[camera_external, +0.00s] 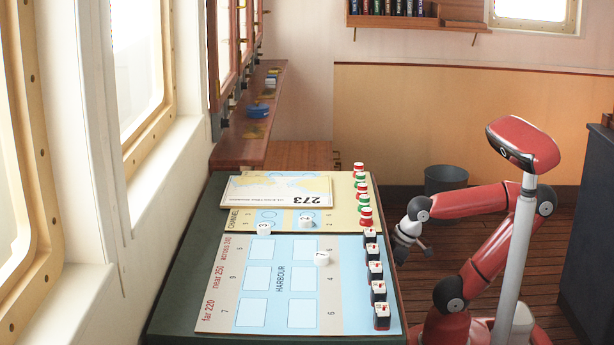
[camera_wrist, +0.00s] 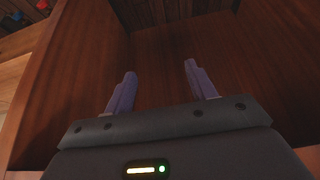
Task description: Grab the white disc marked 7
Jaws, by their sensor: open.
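The white disc marked 7 (camera_external: 322,258) stands on the light blue harbour part of the chart board (camera_external: 209,283), right of the HARBOUR lettering. My gripper shows in the wrist view (camera_wrist: 159,70) with its two purple-grey fingers apart and nothing between them. In the external view my arm hangs low beside the table's right side, with the hand well right of the disc and lower than the board. The disc is not in the wrist view, which looks onto brown wood.
Two other white discs stand farther back, one left (camera_external: 263,228) and one near the middle (camera_external: 306,221). Several dark blocks (camera_external: 376,271) and red, green and white pieces (camera_external: 366,217) line the board's right edge. A booklet (camera_external: 277,189) lies behind. A grey bin (camera_external: 446,179) stands beyond.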

